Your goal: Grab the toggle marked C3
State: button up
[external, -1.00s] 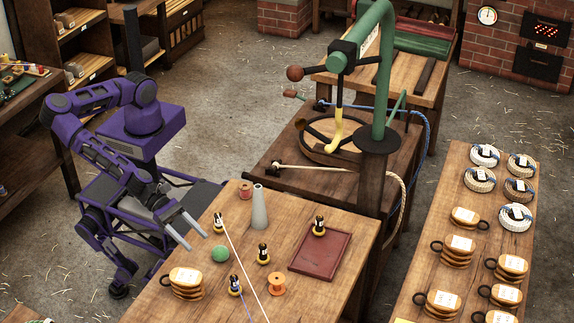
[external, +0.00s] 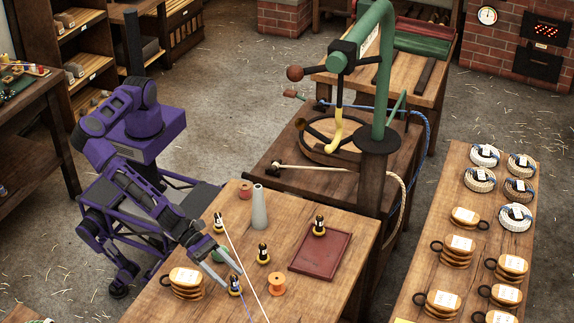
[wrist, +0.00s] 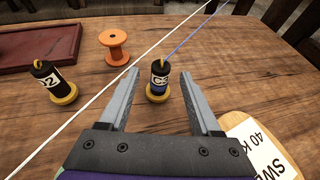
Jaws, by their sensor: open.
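The toggle marked C3 (wrist: 159,80) stands upright on the wooden table in the wrist view. It has a dark body with a white label, a blue lower part, a yellow base and a blue cord running off from its top. In the external view the toggle (external: 235,285) is by my fingers. My gripper (wrist: 159,78) is open, with one finger at each side of the toggle and visible gaps. In the external view my gripper (external: 229,281) is low over the table's near left part.
A second toggle (wrist: 50,80), its label ending in 2, stands left. A white cord (wrist: 100,90) crosses between them. An orange spool (wrist: 114,45), a dark red tray (wrist: 40,45) and a labelled stack (external: 187,283) are near.

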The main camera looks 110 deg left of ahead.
aim_at(235, 285)
jog(key=shift+x, duration=1.45)
jog(key=shift+c, duration=0.2)
grip_shut()
